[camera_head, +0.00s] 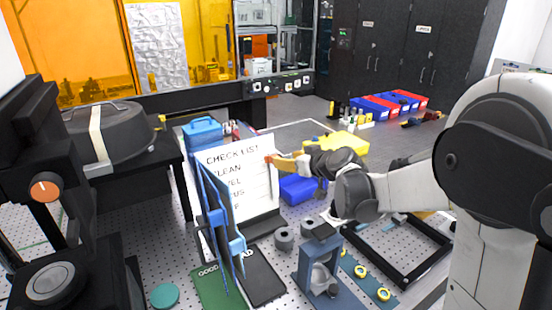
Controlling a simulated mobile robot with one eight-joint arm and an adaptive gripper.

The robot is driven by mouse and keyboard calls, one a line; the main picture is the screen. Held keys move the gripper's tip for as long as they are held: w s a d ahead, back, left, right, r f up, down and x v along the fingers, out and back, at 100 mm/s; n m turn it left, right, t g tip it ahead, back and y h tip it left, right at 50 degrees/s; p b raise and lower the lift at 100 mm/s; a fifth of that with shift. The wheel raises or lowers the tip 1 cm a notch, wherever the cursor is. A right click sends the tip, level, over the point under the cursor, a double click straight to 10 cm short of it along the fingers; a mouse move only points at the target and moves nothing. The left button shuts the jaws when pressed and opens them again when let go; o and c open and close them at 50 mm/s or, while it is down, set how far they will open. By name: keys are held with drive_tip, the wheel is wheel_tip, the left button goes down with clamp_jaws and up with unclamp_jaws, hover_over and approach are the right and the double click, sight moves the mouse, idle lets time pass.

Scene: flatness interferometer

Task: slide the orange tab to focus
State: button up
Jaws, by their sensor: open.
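A white checklist board (240,192) stands tilted in the middle of the table. Its lines read CHECK LIST, CLEAN and, partly hidden, what look like LEVEL and FOCUS. The small orange tab (269,159) is at the board's right edge, near the height of the CLEAN line. My gripper (283,163) reaches in from the right, its yellowish fingers pointing left at the tab. The fingertips are very close to the tab; I cannot tell whether they touch it. The fingers overlap in this view, and their gap is hard to see. My gripper is open.
Blue upright panels (219,215) cover the board's lower left. A blue bin (298,189) lies behind my gripper. Grey cylinders (284,238) and a blue-grey stand (318,265) are in front. A black instrument with an orange knob (45,187) stands at the left.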

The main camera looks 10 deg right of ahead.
drive_tip(key=b+x, duration=0.1)
drive_tip(key=x, duration=0.6)
clamp_jaws()
